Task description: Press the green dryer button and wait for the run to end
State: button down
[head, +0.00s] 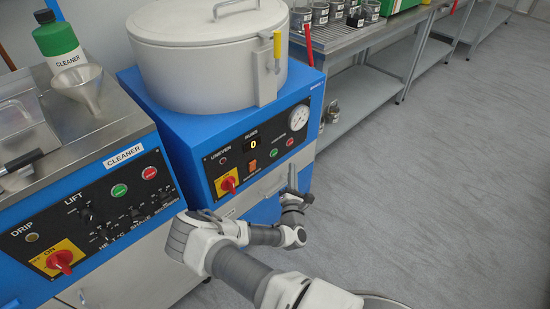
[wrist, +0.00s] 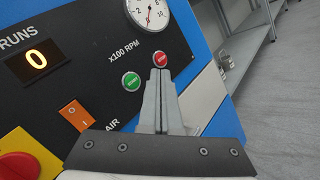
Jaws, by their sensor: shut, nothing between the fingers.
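The dryer (head: 180,140) is a blue machine with a large grey lidded drum (head: 205,75) on top. The lid is down. Its black front panel carries a green button (wrist: 131,82), also visible in the head view (head: 290,142), and a red button (wrist: 160,58) up and right of it. The RUNS display (wrist: 37,58) reads 0. My gripper (wrist: 160,74) is shut and empty in front of the panel. In the wrist view its tips appear just below the red button and right of the green one. Contact with the panel cannot be told.
The panel also has a gauge (wrist: 148,12), an orange switch (wrist: 74,113) and a red knob (wrist: 18,168). Left stands the cleaner unit (head: 115,150) with its own green and red buttons. A steel bench (head: 345,40) holds jars behind. The floor at right is clear.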

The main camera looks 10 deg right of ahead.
aim_at(274, 153)
jog(key=shift+w+a+b, duration=0.35)
jog(key=shift+w+a, duration=0.45)
jog(key=shift+w, duration=0.3)
jog(key=shift+w+a+b, duration=0.35)
jog(key=shift+w+a, duration=0.45)
jog(key=shift+w, duration=0.3)
dwell(0.4)
jog(key=shift+w+a, duration=0.25)
jog(key=shift+w, duration=0.05)
jog(key=shift+w+a+p, duration=0.25)
jog(key=shift+w+p, duration=0.05)
jog(key=shift+w, duration=0.05)
dwell(0.9)
jog(key=shift+s+d+p, duration=0.45)
jog(key=shift+s+p, duration=0.25)
jog(key=shift+p, duration=0.1)
